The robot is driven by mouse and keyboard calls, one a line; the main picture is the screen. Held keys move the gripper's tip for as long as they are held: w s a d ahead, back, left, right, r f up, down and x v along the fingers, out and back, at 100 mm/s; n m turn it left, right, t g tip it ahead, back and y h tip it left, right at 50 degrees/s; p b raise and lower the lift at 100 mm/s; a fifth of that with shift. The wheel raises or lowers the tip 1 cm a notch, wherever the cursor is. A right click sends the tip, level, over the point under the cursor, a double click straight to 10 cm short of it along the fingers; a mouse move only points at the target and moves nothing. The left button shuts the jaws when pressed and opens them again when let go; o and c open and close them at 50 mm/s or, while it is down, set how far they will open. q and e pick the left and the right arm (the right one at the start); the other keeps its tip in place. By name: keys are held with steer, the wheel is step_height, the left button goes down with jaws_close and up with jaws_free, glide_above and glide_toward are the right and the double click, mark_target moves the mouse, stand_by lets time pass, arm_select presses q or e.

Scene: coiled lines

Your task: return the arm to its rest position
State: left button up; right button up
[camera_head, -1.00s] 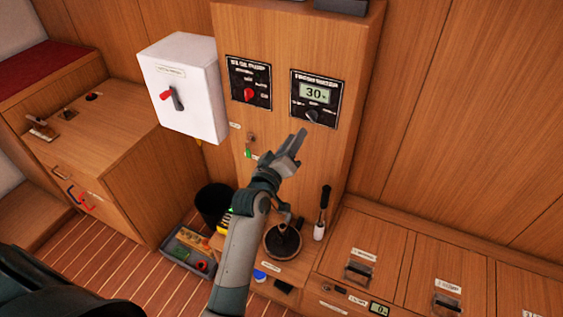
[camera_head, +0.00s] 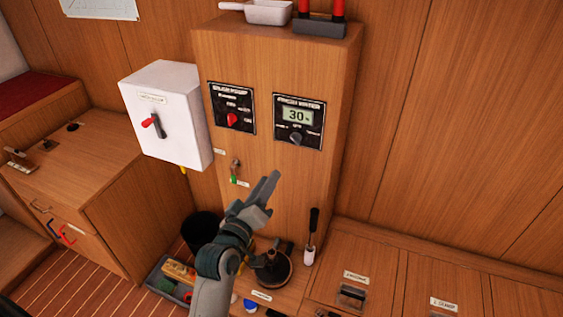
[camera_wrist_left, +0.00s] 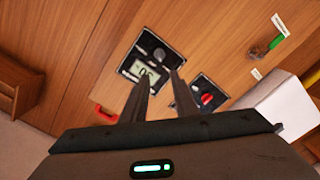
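My left gripper (camera_head: 269,187) is in front of the wooden cabinet (camera_head: 325,190), below the panel with the 30 display (camera_head: 298,121). In the left wrist view its two fingers (camera_wrist_left: 160,82) are apart with nothing between them. Behind the fingers, that view shows the display panel (camera_wrist_left: 147,66) and the red-knob panel (camera_wrist_left: 206,99), both tilted. The left forearm comes up from the bottom of the head view and hides part of the floor-level items. My right gripper is in neither view.
A white switch box (camera_head: 168,115) stands out left of the cabinet. A hook with a green tag (camera_head: 234,172) is on the cabinet front. Below are a black bin (camera_head: 203,231), a plunger (camera_head: 272,268), a brush (camera_head: 312,236) and a tray (camera_head: 161,277). Lockers line the right.

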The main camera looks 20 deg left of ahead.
arm_select(q)
steer(key=shift+f, duration=0.1)
steer(key=s+d+f+m+g, duration=0.2)
steer(key=f+g, duration=0.1)
steer(key=f, duration=1.4)
steer(key=s+d+f+m+g, duration=0.2)
steer(key=s+f+g, duration=0.1)
steer(key=f, duration=1.4)
steer(key=s+f+m+g, duration=0.25)
steer(key=s+f, duration=0.55)
steer(key=f, duration=0.5)
steer(key=s+f+m+g, duration=0.2)
steer(key=s+f+g, duration=0.2)
steer(key=s+f, duration=1.15)
steer(key=s+a+f+m+g, duration=0.1)
steer(key=s+a+f, duration=0.1)
steer(key=s, duration=0.6)
steer(key=s+a+f+g, duration=0.2)
steer(key=s, duration=0.6)
steer(key=s+a+f+m+g, duration=0.1)
steer(key=s+a+f, duration=0.1)
steer(key=s, duration=0.6)
steer(key=shift+s+f+m+y+b, duration=0.3)
steer(key=shift+f+m, duration=0.05)
steer(key=shift+w+g, duration=0.1)
steer(key=shift+g, duration=0.15)
